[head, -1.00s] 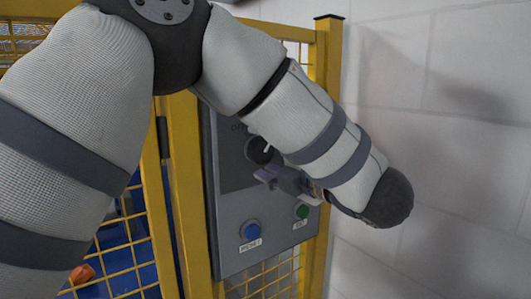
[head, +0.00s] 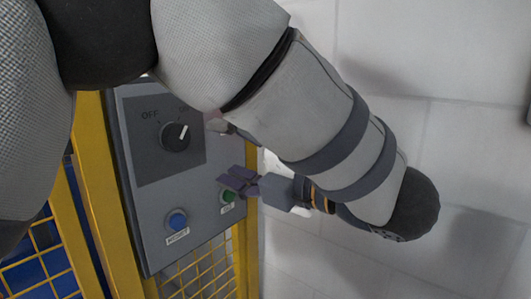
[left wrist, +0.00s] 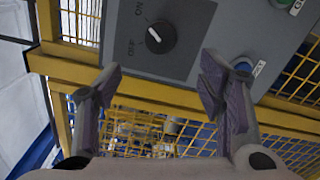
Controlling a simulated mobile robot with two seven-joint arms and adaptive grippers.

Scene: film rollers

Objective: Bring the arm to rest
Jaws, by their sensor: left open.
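My left arm reaches in from the left of the head view, and its gripper (head: 238,181) is open and empty. It appears in front of the panel's right edge, close to the green button (head: 228,196); whether it touches cannot be told. The grey control panel (head: 212,224) carries a black rotary knob (head: 175,136), whose white mark points up and right, away from OFF. A blue button (head: 177,220) sits below. In the left wrist view the open fingers (left wrist: 160,92) stand wide apart below the knob (left wrist: 161,38), with nothing between them. My right gripper is not in view.
The panel hangs on a yellow fence frame (head: 100,190) with mesh (head: 205,272) below it. A pale block wall (head: 430,130) stands to the right, near my forearm in the picture. Blue surfaces show behind the mesh.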

